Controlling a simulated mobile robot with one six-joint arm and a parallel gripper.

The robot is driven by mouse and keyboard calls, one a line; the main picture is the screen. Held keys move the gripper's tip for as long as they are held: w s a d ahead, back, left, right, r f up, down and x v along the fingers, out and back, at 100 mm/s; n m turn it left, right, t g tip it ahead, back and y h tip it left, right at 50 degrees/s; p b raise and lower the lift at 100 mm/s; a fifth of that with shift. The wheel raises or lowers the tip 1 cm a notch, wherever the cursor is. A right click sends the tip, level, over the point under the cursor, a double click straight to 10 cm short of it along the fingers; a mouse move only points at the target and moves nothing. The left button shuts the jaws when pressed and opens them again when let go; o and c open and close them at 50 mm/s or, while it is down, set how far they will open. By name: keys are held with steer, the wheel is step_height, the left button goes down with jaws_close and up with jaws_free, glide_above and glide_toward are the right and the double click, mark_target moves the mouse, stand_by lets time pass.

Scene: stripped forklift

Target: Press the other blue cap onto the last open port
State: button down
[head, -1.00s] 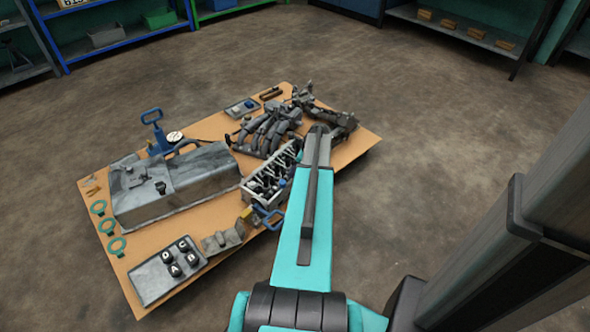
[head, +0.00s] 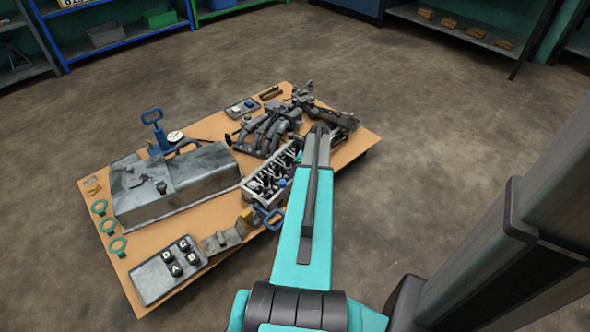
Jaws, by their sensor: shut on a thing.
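One blue cap (head: 282,183) shows on the right part of the light grey block with a row of dark openings (head: 262,190), beside my arm. Another blue cap (head: 248,104) lies in the small grey tray (head: 235,113) at the back of the board. My arm reaches over the right side of the block and covers part of it. My gripper is hidden behind the arm, so its jaws and anything between them do not show. I cannot tell which port is open at this size.
The tan board (head: 190,122) carries a large grey tank (head: 180,190), a grey manifold (head: 268,132), a blue-handled pump (head: 157,130), green rings (head: 108,226) and a tray of lettered knobs (head: 150,283). A blue-handled part (head: 270,218) sits in front of the block. Open floor surrounds the board.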

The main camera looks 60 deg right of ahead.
stand_by(0.4)
steer(key=c, duration=1.5)
jaws_free()
steer(key=shift+o, duration=0.2)
steer(key=p+v, duration=0.3)
steer(key=v, duration=1)
steer(key=shift+s+r+p, duration=0.2)
steer(key=shift+r+p, duration=0.15)
steer(key=shift+d, duration=0.1)
